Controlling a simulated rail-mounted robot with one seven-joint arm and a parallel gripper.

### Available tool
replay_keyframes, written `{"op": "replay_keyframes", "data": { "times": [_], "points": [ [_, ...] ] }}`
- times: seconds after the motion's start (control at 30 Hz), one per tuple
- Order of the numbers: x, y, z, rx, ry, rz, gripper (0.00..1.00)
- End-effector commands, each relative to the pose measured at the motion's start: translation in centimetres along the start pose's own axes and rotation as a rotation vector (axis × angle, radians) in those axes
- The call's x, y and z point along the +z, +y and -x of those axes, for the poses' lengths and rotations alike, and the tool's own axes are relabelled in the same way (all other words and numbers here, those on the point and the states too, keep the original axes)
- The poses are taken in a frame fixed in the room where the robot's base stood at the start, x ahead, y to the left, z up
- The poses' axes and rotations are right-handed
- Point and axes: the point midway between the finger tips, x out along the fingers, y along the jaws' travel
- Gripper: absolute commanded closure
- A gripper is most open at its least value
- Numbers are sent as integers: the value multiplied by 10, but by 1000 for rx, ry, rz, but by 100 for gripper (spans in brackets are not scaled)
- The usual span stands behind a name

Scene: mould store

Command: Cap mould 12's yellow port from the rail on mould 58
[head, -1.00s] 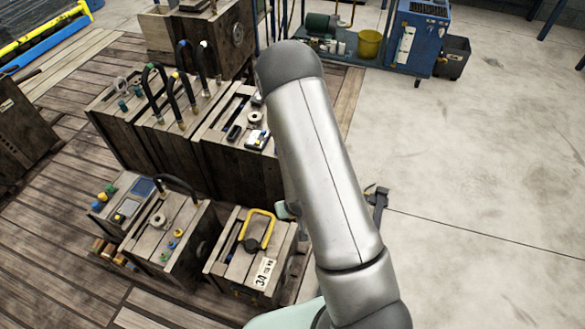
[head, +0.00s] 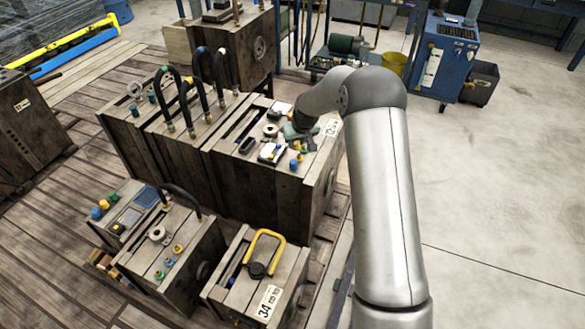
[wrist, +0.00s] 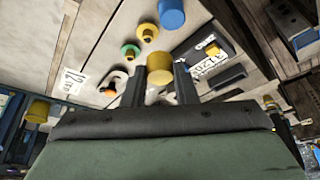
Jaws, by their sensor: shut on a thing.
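In the wrist view a yellow cap (wrist: 160,68) is pinched between the two fingers of my gripper (wrist: 160,82). I cannot tell whether the held cap touches anything. A white label (wrist: 72,82) there seems to read 12. In the head view my gripper (head: 299,134) is over the right end of this mould (head: 262,180); its fingers are hardly visible. I cannot read a 58 anywhere.
A dark boxed device (wrist: 208,62) lies close right of the fingers in the wrist view. In front stands a small mould with a yellow handle (head: 265,248), labelled 34. Black hoses (head: 205,85) arch up to the left. The concrete floor at right is open.

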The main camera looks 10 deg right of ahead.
Motion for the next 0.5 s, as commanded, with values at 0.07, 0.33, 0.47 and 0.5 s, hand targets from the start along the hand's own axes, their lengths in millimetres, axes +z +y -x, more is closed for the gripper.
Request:
{"op": "replay_keyframes", "data": {
  "times": [0.07, 0.33, 0.47, 0.5],
  "points": [
    [-7, 8, 1, 4, 2, -9, 95],
    [-9, 14, 0, 5, -2, -14, 95],
    [-5, 14, -9, 5, -3, -14, 95],
    [-4, 14, -12, 5, -2, -14, 95]
  ]
}}
